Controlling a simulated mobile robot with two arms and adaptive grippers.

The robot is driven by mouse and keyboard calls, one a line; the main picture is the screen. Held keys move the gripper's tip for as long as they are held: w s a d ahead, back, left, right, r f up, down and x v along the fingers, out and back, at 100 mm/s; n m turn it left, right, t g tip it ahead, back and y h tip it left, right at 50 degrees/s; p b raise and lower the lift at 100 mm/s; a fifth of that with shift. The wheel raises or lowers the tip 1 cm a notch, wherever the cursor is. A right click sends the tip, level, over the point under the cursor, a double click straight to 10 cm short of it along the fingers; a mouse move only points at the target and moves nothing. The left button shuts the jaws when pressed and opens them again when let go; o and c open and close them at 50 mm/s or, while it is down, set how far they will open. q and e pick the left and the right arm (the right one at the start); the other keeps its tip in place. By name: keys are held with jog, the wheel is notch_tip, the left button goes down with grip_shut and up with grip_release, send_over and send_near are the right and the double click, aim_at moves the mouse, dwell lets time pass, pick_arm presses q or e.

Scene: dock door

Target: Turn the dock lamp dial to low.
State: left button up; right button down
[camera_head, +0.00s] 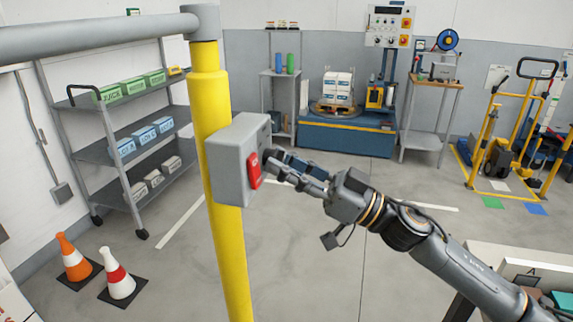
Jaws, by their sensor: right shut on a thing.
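A grey control box (232,165) is mounted on the yellow post (212,110). A red switch plate (254,170) is on its front. My right gripper (270,160) reaches in from the right, with its fingertips against the box face beside the red plate. It is shut on the dark dock lamp dial (267,154), which its fingers mostly cover. The dial's pointer and any setting marks cannot be read. My left gripper is out of view.
A grey rail (100,38) meets the top of the post. A shelf cart (125,150) with labelled bins and two traffic cones (74,258) stand left. A blue pallet machine (345,135) and yellow hand truck (515,140) are behind. The floor around the post is clear.

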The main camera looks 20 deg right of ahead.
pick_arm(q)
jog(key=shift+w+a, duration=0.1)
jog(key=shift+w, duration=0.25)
pick_arm(e)
jog(key=shift+n, duration=0.5)
jog(key=n+g, duration=0.2)
jog(key=n, duration=0.2)
jog(key=n+g+p, duration=0.1)
jog(key=n+g, duration=0.1)
jog(key=n, duration=0.3)
jog(key=n+g+y, duration=0.1)
jog(key=n+g, duration=0.2)
jog(key=n, duration=0.2)
jog(key=shift+w+d+r+p, duration=0.25)
jog(key=shift+w+p, duration=0.05)
jog(key=shift+w, duration=0.1)
jog(key=n, duration=0.2)
jog(key=n+g+h, duration=0.1)
jog(key=n, duration=0.2)
jog(key=shift+w+r+n+g+h+p, duration=0.1)
jog(key=shift+r+n+g+h+p, duration=0.2)
jog(key=shift+n+g+p, duration=0.1)
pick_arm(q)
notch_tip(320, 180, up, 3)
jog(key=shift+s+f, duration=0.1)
pick_arm(e)
jog(key=n+h, duration=0.2)
jog(key=n, duration=0.3)
jog(key=shift+r, duration=0.15)
